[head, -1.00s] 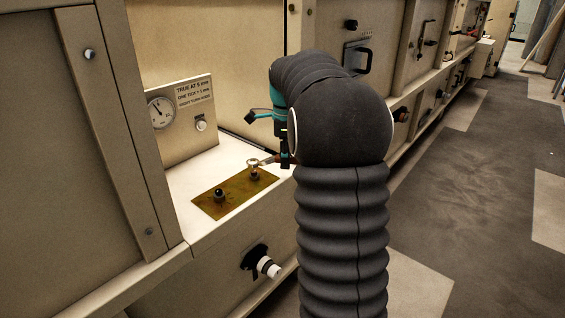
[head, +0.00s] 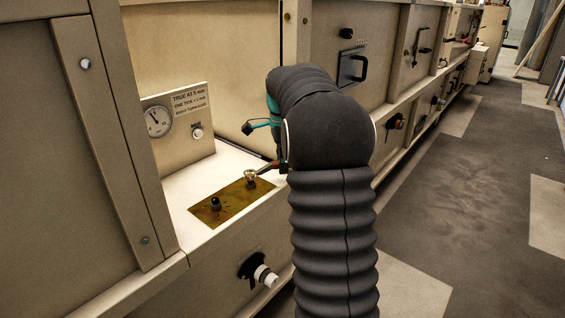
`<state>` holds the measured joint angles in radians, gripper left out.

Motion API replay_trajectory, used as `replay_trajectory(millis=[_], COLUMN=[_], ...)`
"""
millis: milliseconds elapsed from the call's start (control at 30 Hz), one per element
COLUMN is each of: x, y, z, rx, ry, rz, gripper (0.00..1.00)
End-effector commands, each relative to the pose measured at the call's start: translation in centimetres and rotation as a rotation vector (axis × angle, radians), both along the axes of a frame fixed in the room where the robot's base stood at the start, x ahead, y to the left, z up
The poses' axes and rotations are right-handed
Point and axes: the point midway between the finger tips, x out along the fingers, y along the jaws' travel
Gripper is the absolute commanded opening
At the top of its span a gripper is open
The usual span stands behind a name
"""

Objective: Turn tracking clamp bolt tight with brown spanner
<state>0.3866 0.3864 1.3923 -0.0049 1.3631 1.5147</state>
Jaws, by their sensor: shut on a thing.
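The spanner (head: 265,170) has a pale ring head and a brown handle, and it slants up to the right from the brass plate (head: 229,207). Its head is at the top of the right-hand bolt (head: 251,184); I cannot tell whether it is seated around it. A second fitting with a dark round top (head: 215,203) stands on the plate at the left, clear of the spanner. My gripper (head: 281,164) is shut on the spanner's handle end. My dark arm hides most of the gripper and that end of the handle.
A round dial gauge (head: 158,121) and a small knob (head: 197,131) sit on the upright panel behind the plate, beside a printed sign (head: 189,99). A black and white handle (head: 262,273) juts from the lower front. The floor at right is clear.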

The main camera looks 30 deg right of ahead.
Motion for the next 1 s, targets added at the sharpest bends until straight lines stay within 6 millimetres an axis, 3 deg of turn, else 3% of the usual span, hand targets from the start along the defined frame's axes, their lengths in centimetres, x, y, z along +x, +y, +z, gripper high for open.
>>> replay_trajectory(millis=[1000], x=[0.0], y=[0.0], z=[-1.2], rx=[0.000], ry=[-0.001], rz=[-0.001], gripper=[0.00])
